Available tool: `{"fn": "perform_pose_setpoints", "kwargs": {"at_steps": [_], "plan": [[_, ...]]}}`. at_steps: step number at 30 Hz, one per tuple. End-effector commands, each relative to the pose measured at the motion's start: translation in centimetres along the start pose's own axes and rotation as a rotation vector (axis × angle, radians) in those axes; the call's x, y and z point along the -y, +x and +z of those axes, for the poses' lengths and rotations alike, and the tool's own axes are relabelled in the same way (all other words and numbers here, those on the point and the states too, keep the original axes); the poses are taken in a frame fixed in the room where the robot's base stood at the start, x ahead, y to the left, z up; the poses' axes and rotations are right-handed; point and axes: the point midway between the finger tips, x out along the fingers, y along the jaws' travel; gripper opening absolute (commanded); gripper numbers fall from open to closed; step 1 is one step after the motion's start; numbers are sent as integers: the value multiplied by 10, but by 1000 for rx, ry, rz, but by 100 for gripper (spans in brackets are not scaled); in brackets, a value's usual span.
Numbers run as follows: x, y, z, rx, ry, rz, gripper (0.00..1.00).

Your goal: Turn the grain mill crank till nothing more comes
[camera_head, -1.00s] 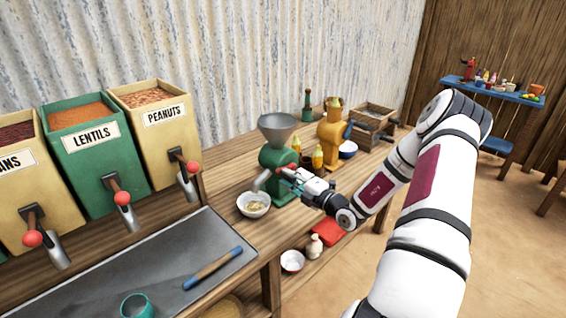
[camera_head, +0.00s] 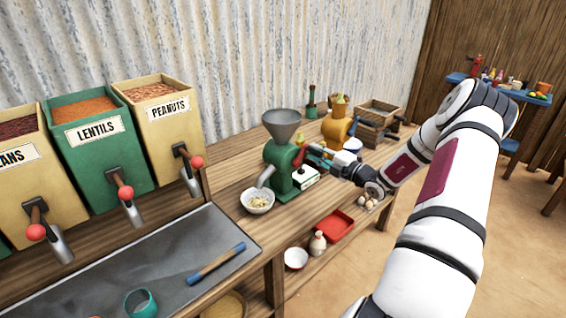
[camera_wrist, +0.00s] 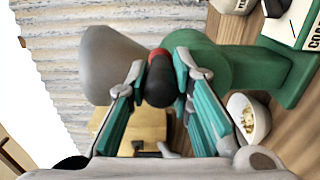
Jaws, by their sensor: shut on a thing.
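The green grain mill (camera_head: 280,160) stands on the wooden counter with a grey hopper (camera_head: 284,122) on top and a spout at its left. A white bowl (camera_head: 257,203) below the spout holds pale ground grain; it also shows in the wrist view (camera_wrist: 262,122). My gripper (camera_head: 304,156) is at the mill's right side. In the wrist view my gripper (camera_wrist: 162,72) is shut on the crank handle (camera_wrist: 158,88), which is dark with a red end. The hopper (camera_wrist: 108,62) shows there too; its inside is hidden. The crank arm is mostly hidden.
A yellow mill (camera_head: 337,132) and a wooden crate (camera_head: 380,118) stand behind. A small white sign (camera_head: 306,178) is beside the green mill. Bins of peanuts (camera_head: 152,90) and lentils (camera_head: 82,107) are at left. A red tray (camera_head: 335,226) lies on the shelf below.

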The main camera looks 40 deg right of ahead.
Motion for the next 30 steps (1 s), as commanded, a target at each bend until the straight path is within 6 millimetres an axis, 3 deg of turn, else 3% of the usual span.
{"fn": "perform_pose_setpoints", "kwargs": {"at_steps": [2, 3, 6, 17, 30], "plan": [[-1, 1, -2, -3, 0, 1, 6], [-1, 1, -2, -3, 0, 1, 25], [-1, 1, -2, -3, 0, 1, 47], [-1, -1, -2, -2, 0, 0, 47], [-2, -38, -1, -1, 1, 0, 47]]}}
